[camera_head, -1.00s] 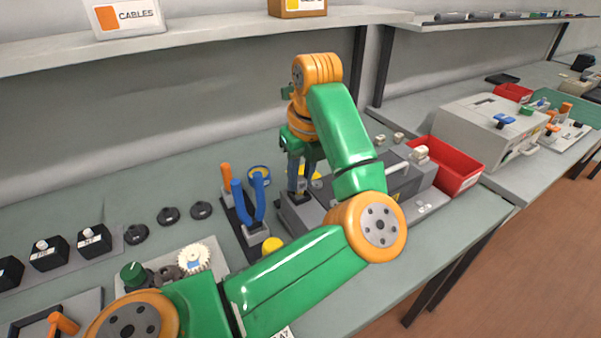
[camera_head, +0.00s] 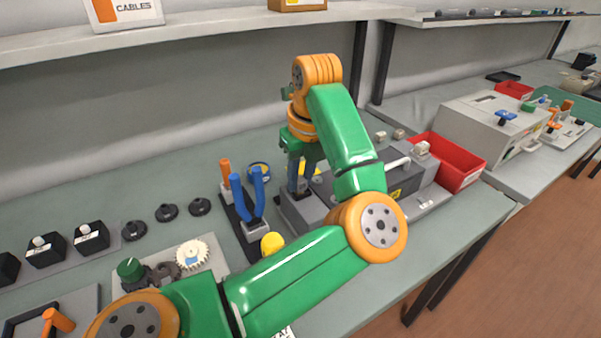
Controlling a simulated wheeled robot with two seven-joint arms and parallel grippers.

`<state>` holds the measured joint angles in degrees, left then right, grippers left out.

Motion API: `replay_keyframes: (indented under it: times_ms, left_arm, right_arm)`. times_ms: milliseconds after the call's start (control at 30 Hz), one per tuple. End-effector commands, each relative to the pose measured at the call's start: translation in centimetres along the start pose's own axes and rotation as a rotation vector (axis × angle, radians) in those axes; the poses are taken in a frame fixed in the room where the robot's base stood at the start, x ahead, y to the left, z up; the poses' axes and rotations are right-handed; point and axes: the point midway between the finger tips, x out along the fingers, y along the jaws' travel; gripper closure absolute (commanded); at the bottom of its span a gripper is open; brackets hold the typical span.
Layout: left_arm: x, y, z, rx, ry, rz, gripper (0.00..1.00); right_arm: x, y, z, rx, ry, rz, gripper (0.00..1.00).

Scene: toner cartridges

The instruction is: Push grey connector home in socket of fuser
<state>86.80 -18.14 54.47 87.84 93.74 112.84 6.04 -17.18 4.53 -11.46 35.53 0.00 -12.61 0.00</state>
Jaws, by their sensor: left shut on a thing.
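My left gripper (camera_head: 299,190) points down at the left end of the grey fuser unit (camera_head: 322,208). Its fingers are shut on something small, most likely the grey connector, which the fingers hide. I cannot tell how deep the connector sits in the socket. My green and orange left arm covers much of the front of the fuser. My right gripper is not in view.
Left of the fuser stands a dark rack with blue-handled tools (camera_head: 250,205) and a yellow knob (camera_head: 272,243). A red bin (camera_head: 455,162) stands right of the fuser. A plate with gears (camera_head: 192,254) lies at the front left. A shelf runs above the bench.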

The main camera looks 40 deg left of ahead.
Motion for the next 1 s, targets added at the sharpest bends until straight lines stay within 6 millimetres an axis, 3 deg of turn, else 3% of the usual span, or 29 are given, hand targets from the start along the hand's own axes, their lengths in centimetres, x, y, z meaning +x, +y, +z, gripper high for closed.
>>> replay_keyframes:
  times_ms: [67,100,200,533,800,1000]
  left_arm:
    - [0.0,0.0,-0.1,0.0,0.003,0.001,1.0]
    - [0.0,0.0,-0.1,0.0,0.002,0.001,0.64]
    - [0.0,0.0,0.0,0.0,0.002,0.001,0.37]
    - [-0.5,0.0,0.0,0.001,0.0,-0.001,0.37]
    - [-6.1,-0.1,0.0,0.002,0.001,-0.004,0.37]
    - [-7.2,0.0,0.0,0.0,0.001,0.001,0.37]
  right_arm:
    - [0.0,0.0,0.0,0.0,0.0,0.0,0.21]
    - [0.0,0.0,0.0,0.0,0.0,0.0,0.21]
    - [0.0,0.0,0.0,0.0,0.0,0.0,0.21]
    - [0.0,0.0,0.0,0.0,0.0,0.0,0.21]
    - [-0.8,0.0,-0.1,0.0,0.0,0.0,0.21]
    - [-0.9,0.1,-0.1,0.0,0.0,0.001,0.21]
